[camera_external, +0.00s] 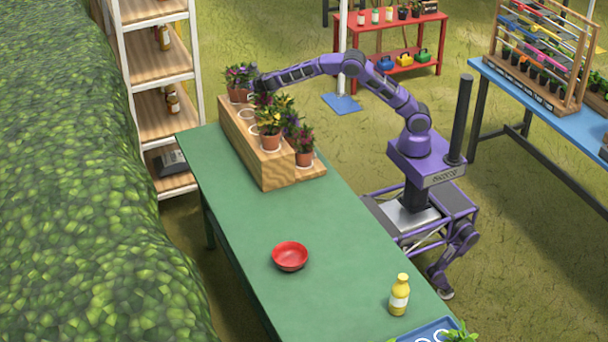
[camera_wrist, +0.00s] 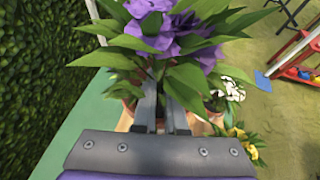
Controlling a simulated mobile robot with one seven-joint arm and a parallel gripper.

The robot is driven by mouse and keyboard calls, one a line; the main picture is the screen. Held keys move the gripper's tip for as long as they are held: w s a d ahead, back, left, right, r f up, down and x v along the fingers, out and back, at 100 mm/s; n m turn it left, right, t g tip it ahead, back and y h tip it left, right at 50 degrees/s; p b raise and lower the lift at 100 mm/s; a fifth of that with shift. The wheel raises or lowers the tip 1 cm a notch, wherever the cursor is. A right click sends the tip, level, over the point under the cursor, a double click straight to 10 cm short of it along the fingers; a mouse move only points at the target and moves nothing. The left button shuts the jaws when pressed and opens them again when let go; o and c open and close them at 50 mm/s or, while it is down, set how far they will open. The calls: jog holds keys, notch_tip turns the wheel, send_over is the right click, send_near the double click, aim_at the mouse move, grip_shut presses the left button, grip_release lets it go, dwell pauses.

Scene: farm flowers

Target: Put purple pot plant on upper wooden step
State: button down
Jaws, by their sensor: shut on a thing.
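The purple pot plant (camera_wrist: 165,32) fills the upper middle of the wrist view, with purple flowers and broad green leaves. My gripper (camera_wrist: 160,110) is shut on it; the leaves hide most of the pot and the exact grip. In the external view, my gripper (camera_external: 257,86) is at the far end of the wooden steps, beside a plant with purple-pink flowers (camera_external: 241,73) in a terracotta pot. This pot is over the far end of the upper wooden step (camera_external: 262,165). I cannot tell whether its base touches the wood.
Other potted plants stand on the steps: one with orange-yellow flowers (camera_external: 269,117) and one with red flowers (camera_external: 304,148) at the near end. White flowers (camera_wrist: 230,88) and yellow flowers (camera_wrist: 246,147) are close right of my gripper. A red bowl (camera_external: 290,256) and yellow bottle (camera_external: 399,296) stand on the green table.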

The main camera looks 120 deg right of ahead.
aim_at(246, 98)
notch_tip(246, 98, down, 7)
jog(key=shift+r+b, duration=0.1)
jog(key=shift+b, duration=0.7)
jog(key=shift+f, duration=0.2)
jog(key=c, duration=1)
grip_release()
jog(key=shift+o, duration=0.2)
jog(key=shift+r, duration=0.25)
jog(key=v, duration=1.2)
jog(key=shift+a+f, duration=0.1)
jog(key=shift+f, duration=0.1)
